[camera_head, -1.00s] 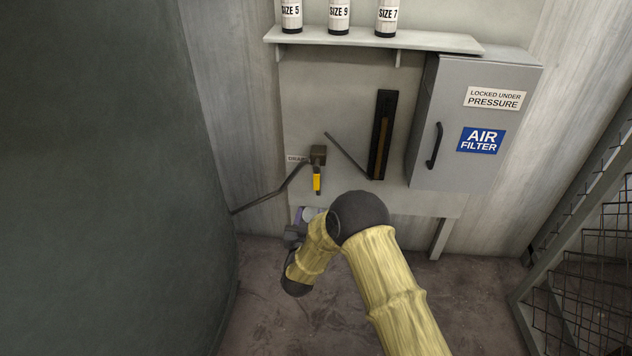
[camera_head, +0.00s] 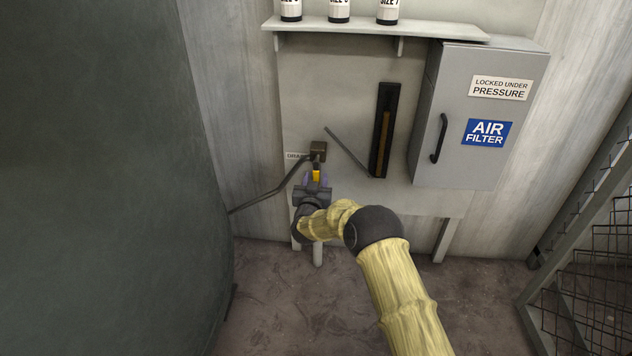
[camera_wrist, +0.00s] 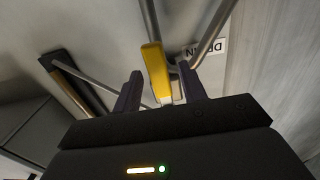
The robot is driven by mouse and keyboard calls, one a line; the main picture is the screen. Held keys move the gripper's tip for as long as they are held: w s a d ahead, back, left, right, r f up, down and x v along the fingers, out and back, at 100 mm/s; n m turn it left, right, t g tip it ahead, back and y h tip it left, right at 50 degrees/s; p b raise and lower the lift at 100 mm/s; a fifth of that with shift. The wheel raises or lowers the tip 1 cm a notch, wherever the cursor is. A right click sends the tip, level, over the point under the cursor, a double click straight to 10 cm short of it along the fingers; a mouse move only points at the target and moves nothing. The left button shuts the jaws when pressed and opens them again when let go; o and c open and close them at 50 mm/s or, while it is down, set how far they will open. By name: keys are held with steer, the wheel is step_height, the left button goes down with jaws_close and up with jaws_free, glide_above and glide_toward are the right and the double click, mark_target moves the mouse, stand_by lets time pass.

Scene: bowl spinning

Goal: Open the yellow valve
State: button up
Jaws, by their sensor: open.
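In the wrist view the yellow handle (camera_wrist: 156,70) stands between the two fingers of my gripper (camera_wrist: 158,88), closer to the right finger. My gripper (camera_head: 315,182) is open around the handle. I cannot tell whether a finger touches it. In the head view my wrist hides the handle's lower end.
A pipe (camera_head: 265,199) runs from the valve down to the left, beside a large dark tank (camera_head: 110,170). A dark gauge (camera_head: 385,130) and a grey air filter cabinet (camera_head: 470,155) are to the right. A shelf (camera_head: 370,28) with bottles is above.

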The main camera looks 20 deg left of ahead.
steer(key=shift+w+a, duration=0.15)
steer(key=shift+w, duration=0.5)
steer(key=shift+c, duration=0.4)
jaws_close()
